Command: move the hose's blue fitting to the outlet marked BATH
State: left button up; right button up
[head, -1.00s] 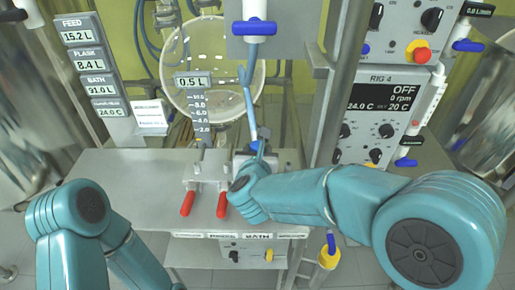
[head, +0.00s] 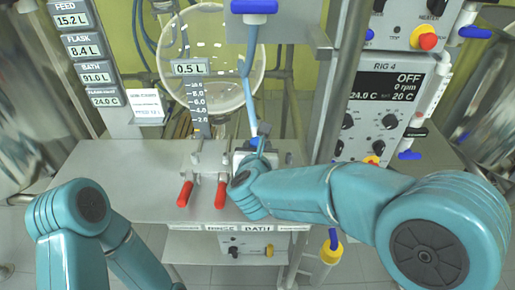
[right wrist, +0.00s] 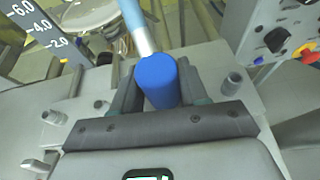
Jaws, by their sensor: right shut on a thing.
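The hose's blue fitting (right wrist: 157,82) is between the jaws of my right gripper (right wrist: 155,90), which is shut on it. The light-blue hose (head: 250,100) rises from it toward a blue-handled valve. In the head view my right gripper (head: 257,150) is at the back of the grey bench, mostly hidden by my wrist. The BATH label (head: 258,228) is on the bench's front edge. Grey outlet stubs (right wrist: 52,117) and (right wrist: 232,83) stand on either side of the fitting in the right wrist view. Whether the fitting sits on a stub is hidden. My left gripper is out of view.
Two red-handled clamps (head: 186,194) stand left of my right wrist. A round glass vessel (head: 212,60) is behind the bench. A metal post (head: 338,90) and the rig control box (head: 385,105) stand to the right. The left part of the bench is clear.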

jog(key=o, duration=1.3)
jog(key=shift+o, duration=0.2)
jog(key=shift+s, duration=0.15)
jog(key=v, duration=1.6)
jog(key=shift+d, duration=0.1)
jog(key=shift+r, duration=0.1)
